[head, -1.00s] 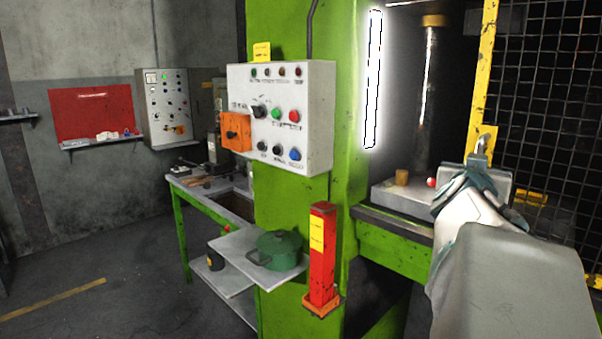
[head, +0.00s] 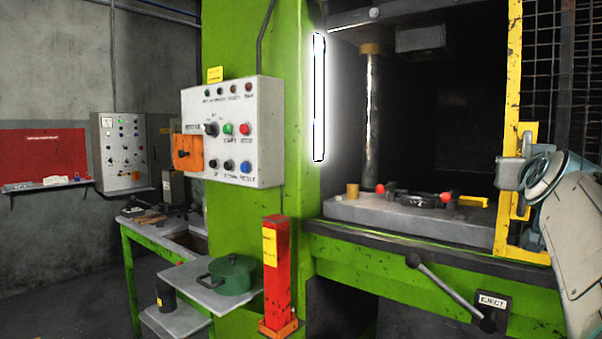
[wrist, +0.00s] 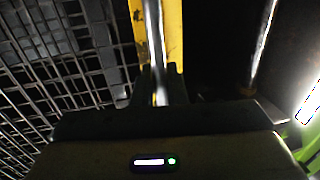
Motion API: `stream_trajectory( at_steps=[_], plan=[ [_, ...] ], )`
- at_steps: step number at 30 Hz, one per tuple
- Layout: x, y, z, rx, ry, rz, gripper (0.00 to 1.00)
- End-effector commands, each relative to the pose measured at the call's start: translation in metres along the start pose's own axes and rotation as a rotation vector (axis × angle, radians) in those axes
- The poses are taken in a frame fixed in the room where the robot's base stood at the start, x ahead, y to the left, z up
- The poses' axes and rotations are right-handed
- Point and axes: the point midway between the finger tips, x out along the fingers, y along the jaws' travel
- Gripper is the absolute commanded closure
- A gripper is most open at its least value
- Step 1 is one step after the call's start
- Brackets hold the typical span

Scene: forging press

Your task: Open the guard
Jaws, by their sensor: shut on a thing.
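The guard (head: 512,90) is a dark mesh panel with a worn yellow frame, at the right of the head view. Its left upright stands at the right side of the press opening, and the opening to its left is uncovered. In the wrist view, the yellow frame (wrist: 173,35) runs upright with mesh to its left. A shiny vertical bar, the guard handle (wrist: 152,35), stands in front of it. My gripper (head: 512,174) is at the frame's upright, shut on the handle. In the wrist view, its fingers (wrist: 160,95) are around the handle's lower part. The handle is mostly hidden in the head view.
A die block (head: 400,218) with red-knobbed tooling lies in the press. A lever (head: 450,288) with an eject label juts out below. A red post (head: 277,270), a shelf with a green pot (head: 232,275) and a control panel (head: 232,130) stand left.

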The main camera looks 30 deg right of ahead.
Motion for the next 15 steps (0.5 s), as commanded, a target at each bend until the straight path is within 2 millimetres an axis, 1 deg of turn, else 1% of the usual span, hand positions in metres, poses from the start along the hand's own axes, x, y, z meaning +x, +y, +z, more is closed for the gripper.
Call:
stream_trajectory(
  at_steps=[12,13,14,15],
  plan=[
    [-0.0005,0.0028,-0.0003,-0.001,-0.001,0.001,1.00],
    [-0.0005,0.0028,-0.0004,-0.001,0.000,0.001,0.82],
    [-0.0005,0.0029,-0.0004,-0.001,0.000,0.001,0.74],
    [-0.0005,0.0028,-0.0005,-0.001,0.000,0.001,0.70]
  ],
)
